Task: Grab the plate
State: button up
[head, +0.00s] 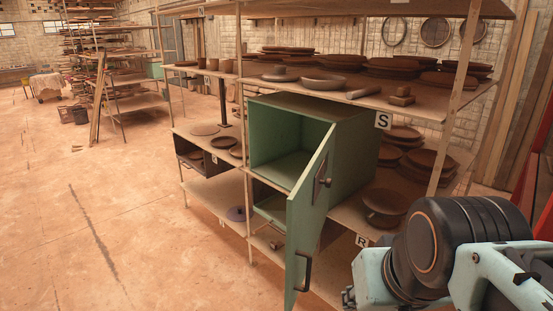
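Many brown round plates stand on the wooden shelving, and I cannot tell which one the task means. One flat plate (205,129) lies on the middle shelf at left, with another plate (223,142) beside it. More plates (395,67) fill the upper shelf. My arm shows at lower right, in front of the shelving; my gripper's fingertips do not show.
A green cabinet (350,135) sits in the shelving. Its door (308,215) is swung open toward me, with a handle near its bottom. Shelf posts (240,120) stand at the front edge. The floor (90,220) at left is clear. Another loaded rack (125,80) stands behind.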

aim_at(224, 142)
jog(key=i+j+u, duration=0.6)
jog(key=i+u, duration=0.15)
jog(key=i, duration=0.15)
jog(key=i+j+u, duration=0.1)
jog(key=i+u, duration=0.15)
jog(key=i, duration=0.25)
jog(key=i+u, duration=0.25)
jog(key=i, duration=0.25)
jog(key=i+u, duration=0.1)
jog(key=i, duration=1.05)
jog(key=i+z, duration=0.1)
jog(key=i, duration=0.5)
jog(key=i+j, duration=0.1)
jog(key=i, duration=0.45)
jog(key=i+z, duration=1.5)
jog(key=k, duration=0.1)
